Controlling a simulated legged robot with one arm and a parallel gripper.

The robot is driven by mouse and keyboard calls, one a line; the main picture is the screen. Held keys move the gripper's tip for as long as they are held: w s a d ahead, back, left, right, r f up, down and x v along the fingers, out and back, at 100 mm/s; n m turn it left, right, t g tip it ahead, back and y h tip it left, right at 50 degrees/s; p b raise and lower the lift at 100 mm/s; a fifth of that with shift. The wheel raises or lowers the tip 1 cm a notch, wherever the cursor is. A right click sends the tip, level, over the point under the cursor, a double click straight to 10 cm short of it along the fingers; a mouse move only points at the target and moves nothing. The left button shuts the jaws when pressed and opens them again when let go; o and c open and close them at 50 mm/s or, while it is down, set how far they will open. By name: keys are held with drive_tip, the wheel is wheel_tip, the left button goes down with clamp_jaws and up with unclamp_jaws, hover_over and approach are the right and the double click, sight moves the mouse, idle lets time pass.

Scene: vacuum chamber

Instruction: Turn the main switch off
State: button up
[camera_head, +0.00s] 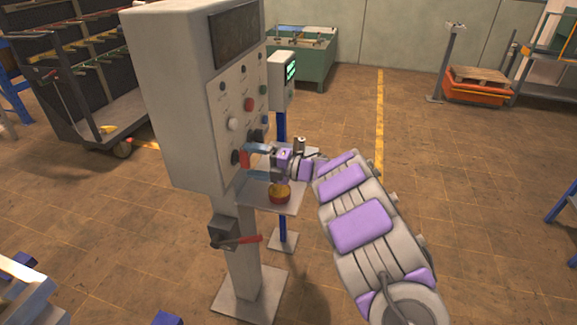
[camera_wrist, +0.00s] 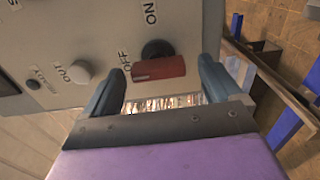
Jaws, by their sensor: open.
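The control cabinet (camera_head: 170,90) stands on a post, with its button panel facing right. A switch with a red handle (camera_wrist: 160,68) and a black round base (camera_wrist: 156,48) sits on the panel, beside the labels ON and OFF. The handle lies across the wrist view, its left end near OFF. In the head view the red handle (camera_head: 245,158) shows at the panel's lower part. My gripper (camera_wrist: 160,85) is open, with one blue finger on each side of the handle; contact is not clear. In the head view my gripper (camera_head: 257,160) reaches the panel from the right.
A small shelf (camera_head: 290,205) below my gripper holds a red and yellow round item (camera_head: 279,193). A lever with a red grip (camera_head: 238,240) sticks out from the post. A blue-posted box with a green display (camera_head: 283,80) stands behind.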

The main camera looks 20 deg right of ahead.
drive_tip(key=p+v, duration=0.2)
drive_tip(key=v, duration=1.2)
drive_tip(key=shift+d, duration=0.35)
drive_tip(key=shift+s+f, duration=0.1)
